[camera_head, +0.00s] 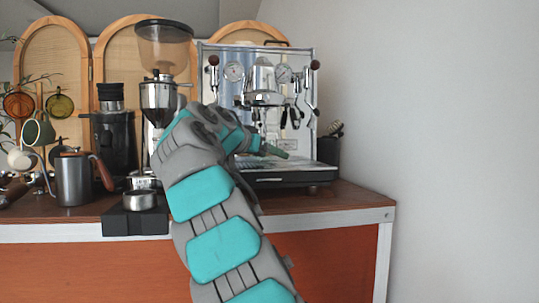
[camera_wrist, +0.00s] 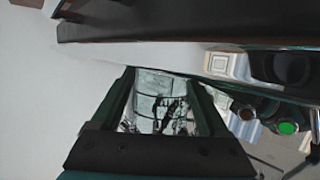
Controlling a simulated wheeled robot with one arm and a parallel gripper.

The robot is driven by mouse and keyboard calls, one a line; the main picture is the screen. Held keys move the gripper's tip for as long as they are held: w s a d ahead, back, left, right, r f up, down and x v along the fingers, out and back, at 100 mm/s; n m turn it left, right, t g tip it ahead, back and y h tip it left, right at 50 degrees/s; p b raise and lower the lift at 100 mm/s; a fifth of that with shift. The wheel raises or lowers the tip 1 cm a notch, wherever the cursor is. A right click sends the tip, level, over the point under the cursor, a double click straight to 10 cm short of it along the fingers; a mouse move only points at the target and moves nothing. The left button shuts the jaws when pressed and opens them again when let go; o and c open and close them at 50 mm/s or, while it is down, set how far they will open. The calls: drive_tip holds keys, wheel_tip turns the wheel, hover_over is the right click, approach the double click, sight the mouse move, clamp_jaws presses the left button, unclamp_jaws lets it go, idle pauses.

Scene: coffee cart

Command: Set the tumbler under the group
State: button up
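My gripper (camera_head: 272,149) is in front of the espresso machine (camera_head: 222,62), just above its drip tray (camera_head: 285,177) and below the group (camera_head: 263,97). In the wrist view my gripper (camera_wrist: 163,80) has its two dark green fingers on either side of a clear, glassy thing, which looks like the tumbler (camera_wrist: 160,92). The fingers appear shut on it. In the head view I cannot make the tumbler out; my own arm and gripper cover that spot. Whether it touches the tray cannot be told.
A grinder (camera_head: 158,100) stands left of the machine, with a black grinder (camera_head: 114,135) and a steel pitcher (camera_head: 73,178) farther left. A metal cup (camera_head: 139,200) sits on a black block at the counter's front. A dark container (camera_head: 328,150) stands right of the machine.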

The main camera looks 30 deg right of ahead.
drive_tip(key=shift+o, duration=1.4)
drive_tip(key=shift+a, duration=0.1)
drive_tip(key=v, duration=0.6)
drive_tip(key=shift+s+a+r, duration=0.2)
drive_tip(key=shift+a, duration=0.1)
drive_tip(key=shift+s+a, duration=0.25)
drive_tip(key=shift+a, duration=0.1)
